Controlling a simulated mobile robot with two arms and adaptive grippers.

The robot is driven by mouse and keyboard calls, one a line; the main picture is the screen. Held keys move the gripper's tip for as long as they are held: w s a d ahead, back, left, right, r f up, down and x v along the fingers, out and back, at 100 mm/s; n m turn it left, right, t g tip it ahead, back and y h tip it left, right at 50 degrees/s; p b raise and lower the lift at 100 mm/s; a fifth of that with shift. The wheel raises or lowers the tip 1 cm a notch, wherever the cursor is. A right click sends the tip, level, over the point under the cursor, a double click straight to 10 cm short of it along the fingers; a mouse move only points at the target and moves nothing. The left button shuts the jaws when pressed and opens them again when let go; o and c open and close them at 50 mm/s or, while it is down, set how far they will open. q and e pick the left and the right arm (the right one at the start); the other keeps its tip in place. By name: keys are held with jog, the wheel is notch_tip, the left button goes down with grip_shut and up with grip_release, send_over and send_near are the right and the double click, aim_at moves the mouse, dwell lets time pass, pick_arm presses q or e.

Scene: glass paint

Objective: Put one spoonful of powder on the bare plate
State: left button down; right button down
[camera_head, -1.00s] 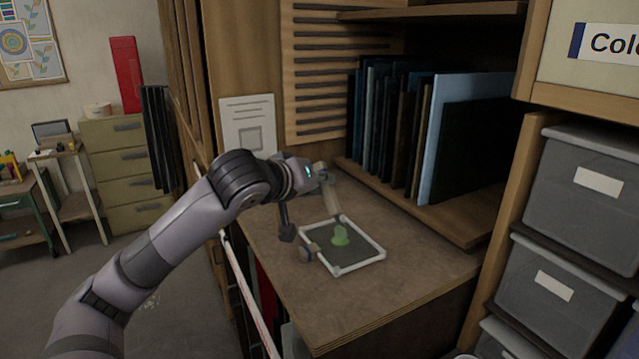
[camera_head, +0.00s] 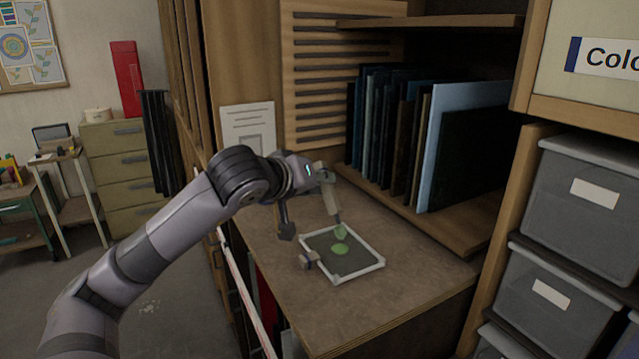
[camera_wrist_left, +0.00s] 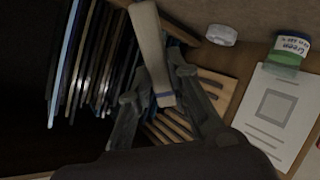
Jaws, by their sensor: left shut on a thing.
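My left gripper (camera_head: 322,178) is shut on the beige handle of a spoon (camera_head: 330,201). The spoon points down, with its green-tinted tip just above the plate; I cannot tell how much powder is in it. The plate (camera_head: 365,267) is dark with a white frame and lies on the worktop. A small green powder patch (camera_head: 341,250) lies near its middle. In the left wrist view, the gripper (camera_wrist_left: 160,88) holds the pale handle, and a jar labelled Green (camera_wrist_left: 290,48) stands beside a white lid (camera_wrist_left: 221,35). My right gripper is out of view.
A small block (camera_head: 310,260) sits at the plate's left edge. Upright dark and blue sheets (camera_head: 400,140) stand in a rack behind the worktop (camera_head: 420,275). Grey drawers (camera_head: 580,200) close off the right side. The worktop in front of the plate is clear.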

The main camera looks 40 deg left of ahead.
pick_arm(q)
notch_tip(320, 180, up, 4)
jog(key=p, duration=0.2)
jog(key=shift+p, duration=0.4)
dwell(0.4)
